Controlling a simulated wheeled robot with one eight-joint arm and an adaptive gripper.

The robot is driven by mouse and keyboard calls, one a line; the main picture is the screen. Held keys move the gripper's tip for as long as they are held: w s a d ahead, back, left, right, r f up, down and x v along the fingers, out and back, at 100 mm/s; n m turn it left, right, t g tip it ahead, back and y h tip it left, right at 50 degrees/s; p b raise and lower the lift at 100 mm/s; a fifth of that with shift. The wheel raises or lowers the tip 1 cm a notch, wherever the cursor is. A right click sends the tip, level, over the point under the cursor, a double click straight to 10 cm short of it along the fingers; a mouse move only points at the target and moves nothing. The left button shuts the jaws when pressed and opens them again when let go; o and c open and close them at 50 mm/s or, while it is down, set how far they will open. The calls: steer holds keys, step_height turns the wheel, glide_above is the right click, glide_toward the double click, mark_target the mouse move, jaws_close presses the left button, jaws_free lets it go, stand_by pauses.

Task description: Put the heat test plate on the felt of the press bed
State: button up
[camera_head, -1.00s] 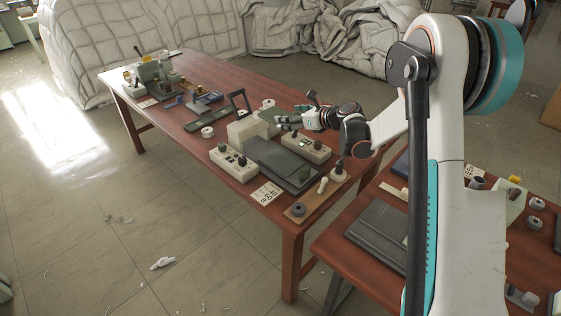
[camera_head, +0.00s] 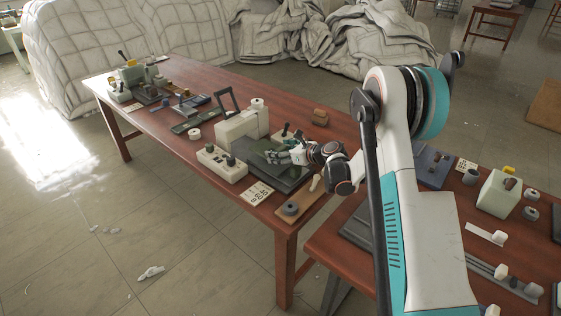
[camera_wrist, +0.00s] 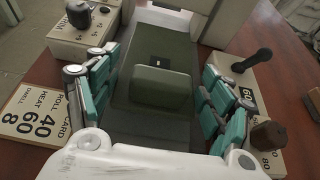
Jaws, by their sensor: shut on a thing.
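My gripper (camera_head: 275,157) is over the dark press bed (camera_head: 283,183) on the long red table, pointing left in the head view. In the wrist view its teal-padded fingers (camera_wrist: 162,90) stand on both sides of a green plate (camera_wrist: 160,98), which I take for the heat test plate and which they hold. The dark green felt (camera_wrist: 160,40) of the bed stretches under and beyond it. I cannot tell whether the plate touches the felt; its underside is hidden.
Cream control boxes flank the bed: one with black knobs (camera_head: 221,164), the other with a black lever (camera_wrist: 238,76). A cream housing (camera_head: 236,128) stands behind. A number card (camera_head: 257,193) and a round knob piece (camera_head: 290,208) lie near the front edge.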

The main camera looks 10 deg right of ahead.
steer(key=shift+f+b, duration=0.55)
steer(key=shift+f, duration=1.2)
steer(key=shift+f, duration=0.15)
steer(key=o, duration=1.1)
steer(key=shift+s+d+r, duration=0.2)
steer(key=shift+r, duration=0.1)
steer(key=p+v, duration=0.3)
steer(key=v, duration=0.8)
steer(key=shift+s, duration=0.2)
steer(key=shift+d, duration=0.1)
